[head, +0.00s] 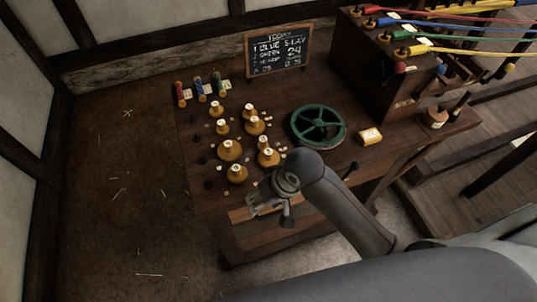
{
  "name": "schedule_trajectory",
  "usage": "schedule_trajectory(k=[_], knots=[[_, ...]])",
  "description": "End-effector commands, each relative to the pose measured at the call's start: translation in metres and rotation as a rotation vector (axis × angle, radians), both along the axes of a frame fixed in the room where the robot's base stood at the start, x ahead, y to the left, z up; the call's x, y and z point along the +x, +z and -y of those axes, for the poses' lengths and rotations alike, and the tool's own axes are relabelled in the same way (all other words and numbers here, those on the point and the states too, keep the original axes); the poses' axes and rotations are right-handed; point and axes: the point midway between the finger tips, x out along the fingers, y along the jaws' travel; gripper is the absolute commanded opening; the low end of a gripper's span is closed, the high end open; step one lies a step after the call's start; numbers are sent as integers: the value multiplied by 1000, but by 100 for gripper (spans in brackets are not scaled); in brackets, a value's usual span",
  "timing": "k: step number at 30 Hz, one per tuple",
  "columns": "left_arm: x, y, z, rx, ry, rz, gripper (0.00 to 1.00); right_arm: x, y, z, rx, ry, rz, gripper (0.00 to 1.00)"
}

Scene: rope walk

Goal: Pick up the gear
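Several brass-yellow, stepped round pieces with pale tops (230,150) stand upright on the left part of the wooden bench (375,150); they look like gears with hubs, but teeth are too small to make out. A green spoked wheel (318,126) lies flat to their right. I cannot tell which of these the task calls the gear. My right gripper (270,208) is over the bench's front edge, in front of the nearest brass pieces and apart from them. Its fingers look spread with nothing between them. My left gripper is out of view.
A chalkboard (278,51) stands at the back edge, with small coloured spools (200,88) left of it. A wooden box (375,75) with coloured ropes (440,37) stands at the back right. Small dark knobs line the left edge.

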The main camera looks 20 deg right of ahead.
Motion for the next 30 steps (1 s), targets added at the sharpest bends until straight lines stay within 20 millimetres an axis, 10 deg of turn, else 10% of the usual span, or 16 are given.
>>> schedule_trajectory(k=[9,19,30], knots=[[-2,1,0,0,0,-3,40,54,36,-10,-42,-83,-126,47],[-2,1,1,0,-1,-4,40,111,80,29,-169,-342,-249,47],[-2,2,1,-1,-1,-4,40,133,99,55,-223,-506,-295,47]])
